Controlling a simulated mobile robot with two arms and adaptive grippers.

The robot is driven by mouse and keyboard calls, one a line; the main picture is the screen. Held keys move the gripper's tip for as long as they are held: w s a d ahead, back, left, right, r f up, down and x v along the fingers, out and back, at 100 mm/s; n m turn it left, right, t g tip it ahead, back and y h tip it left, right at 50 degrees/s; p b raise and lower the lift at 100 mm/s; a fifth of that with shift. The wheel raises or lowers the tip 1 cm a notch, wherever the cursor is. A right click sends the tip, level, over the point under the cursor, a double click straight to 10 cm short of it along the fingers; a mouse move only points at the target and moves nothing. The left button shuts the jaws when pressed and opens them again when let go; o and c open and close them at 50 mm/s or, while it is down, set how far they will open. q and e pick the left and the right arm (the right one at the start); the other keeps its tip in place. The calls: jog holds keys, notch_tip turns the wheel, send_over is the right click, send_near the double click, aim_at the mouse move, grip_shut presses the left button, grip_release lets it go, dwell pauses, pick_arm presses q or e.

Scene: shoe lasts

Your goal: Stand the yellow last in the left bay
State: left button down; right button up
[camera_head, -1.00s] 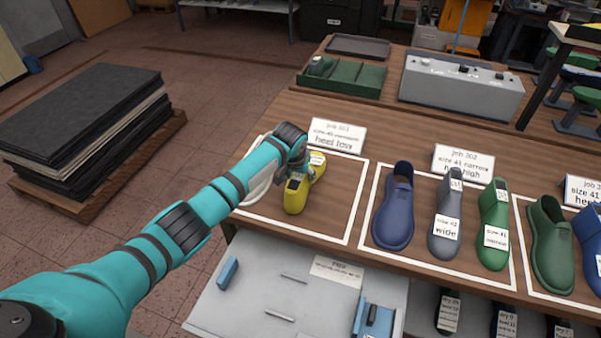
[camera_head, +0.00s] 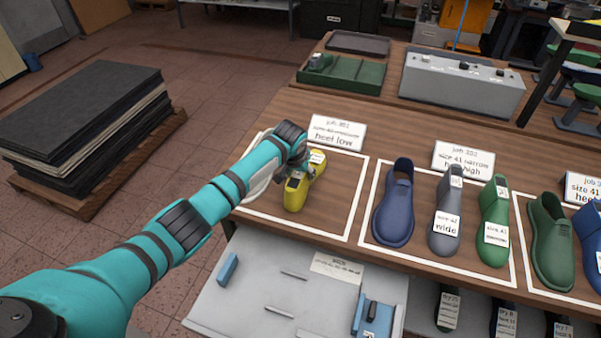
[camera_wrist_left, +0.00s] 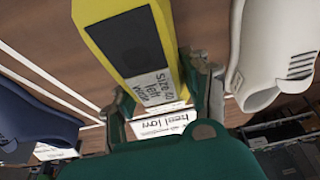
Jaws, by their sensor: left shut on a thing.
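The yellow last (camera_head: 295,197) is at the left bay, a white-outlined area (camera_head: 345,215) of the wooden table under a sign (camera_head: 337,132) reading "heel low". My left gripper (camera_head: 303,168) is shut on the yellow last, which looks upright. Whether its sole touches the table is hard to tell. In the left wrist view the yellow last (camera_wrist_left: 130,45), with a dark patch and a white label, is between the fingers of my left gripper (camera_wrist_left: 162,98). My right gripper is not in view.
A white shoe (camera_head: 257,190) stands in the left bay, partly hidden by my left arm. The bay to the right holds a blue shoe (camera_head: 395,205), a grey last (camera_head: 446,215) and a green last (camera_head: 493,225). An open drawer (camera_head: 260,300) lies below the table's front edge.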

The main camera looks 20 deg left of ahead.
pick_arm(q)
jog(key=c, duration=0.6)
grip_release()
jog(key=shift+o, duration=0.3)
jog(key=shift+f, duration=0.1)
jog(key=v, duration=1.2)
